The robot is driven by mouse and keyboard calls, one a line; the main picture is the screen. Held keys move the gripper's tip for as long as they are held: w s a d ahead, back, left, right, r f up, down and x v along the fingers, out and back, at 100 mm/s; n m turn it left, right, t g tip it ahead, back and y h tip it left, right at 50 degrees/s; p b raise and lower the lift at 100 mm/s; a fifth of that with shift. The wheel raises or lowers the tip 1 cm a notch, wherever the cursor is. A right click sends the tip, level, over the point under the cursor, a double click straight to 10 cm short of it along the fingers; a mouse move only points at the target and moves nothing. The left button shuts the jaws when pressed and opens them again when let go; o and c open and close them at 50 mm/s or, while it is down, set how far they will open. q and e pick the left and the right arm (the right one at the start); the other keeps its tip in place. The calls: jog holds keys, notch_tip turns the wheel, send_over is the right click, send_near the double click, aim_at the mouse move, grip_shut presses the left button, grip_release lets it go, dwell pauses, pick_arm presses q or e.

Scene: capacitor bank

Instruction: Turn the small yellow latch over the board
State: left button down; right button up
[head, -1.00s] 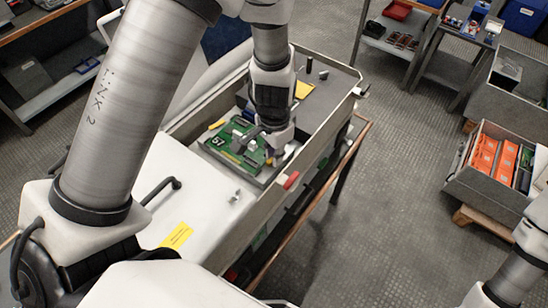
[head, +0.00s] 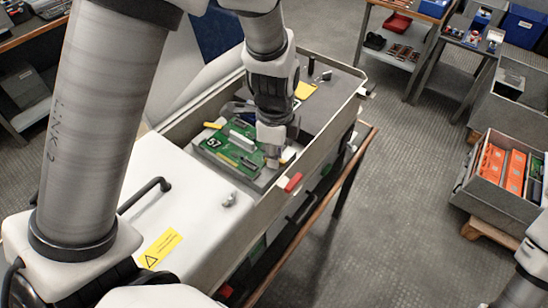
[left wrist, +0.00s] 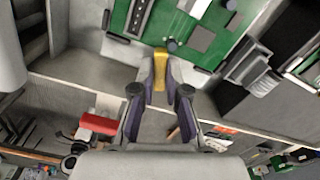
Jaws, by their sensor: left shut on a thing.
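The green board (head: 233,147), marked 57, lies in the open bay of the grey cabinet in the head view; part of it also shows at the top of the left wrist view (left wrist: 190,30). The small yellow latch (left wrist: 160,65) is at the board's edge in the left wrist view. My left gripper (left wrist: 160,85) has its fingertips on either side of the latch and is shut on it. In the head view my left gripper (head: 272,150) points down at the board's right edge, and the latch between its fingers is hidden there. My right gripper is not in view.
The cabinet's white cover (head: 165,190) with a black handle lies in front of the bay.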

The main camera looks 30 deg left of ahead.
pick_arm(q)
jog(key=shift+s+f+m+b, duration=0.15)
jog(key=shift+m+b, duration=0.4)
jog(key=shift+m, duration=1.35)
jog(key=c, duration=1.2)
grip_release()
jog(key=shift+d, duration=0.15)
jog(key=shift+w+r, duration=0.2)
jog(key=shift+r, duration=0.05)
notch_tip(320, 180, up, 12)
jog(key=shift+f, duration=0.2)
